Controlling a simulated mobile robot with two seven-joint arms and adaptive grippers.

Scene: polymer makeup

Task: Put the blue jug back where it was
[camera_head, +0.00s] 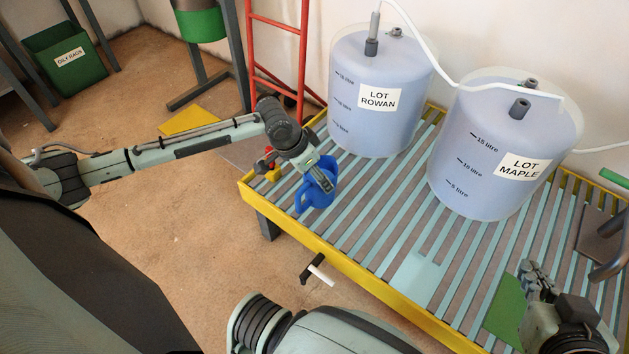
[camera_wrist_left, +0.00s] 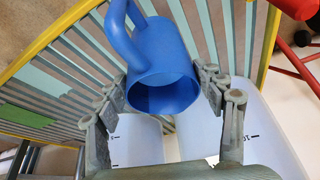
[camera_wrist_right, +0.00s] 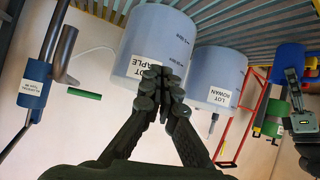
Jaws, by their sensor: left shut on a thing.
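The blue jug (camera_head: 316,188) is held at the left end of a slatted, yellow-edged platform (camera_head: 390,296). My left gripper (camera_head: 318,174) is shut on it. In the left wrist view the jug (camera_wrist_left: 165,62) sits between the fingers (camera_wrist_left: 160,95), its open mouth facing the camera and its handle at the upper left. I cannot tell whether its base touches the slats. My right gripper (camera_head: 535,278) is at the right of the platform, away from the jug. In the right wrist view its fingertips (camera_wrist_right: 161,82) are together with nothing visible between them.
Two large translucent tanks, LOT ROWAN (camera_head: 376,125) and LOT MAPLE (camera_head: 490,165), stand behind the jug on the platform. A pale blue patch (camera_head: 418,270) and a green patch (camera_head: 505,305) lie on the front slats. A red ladder frame (camera_head: 277,22) stands behind. A black-and-white handle (camera_head: 318,270) juts out front.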

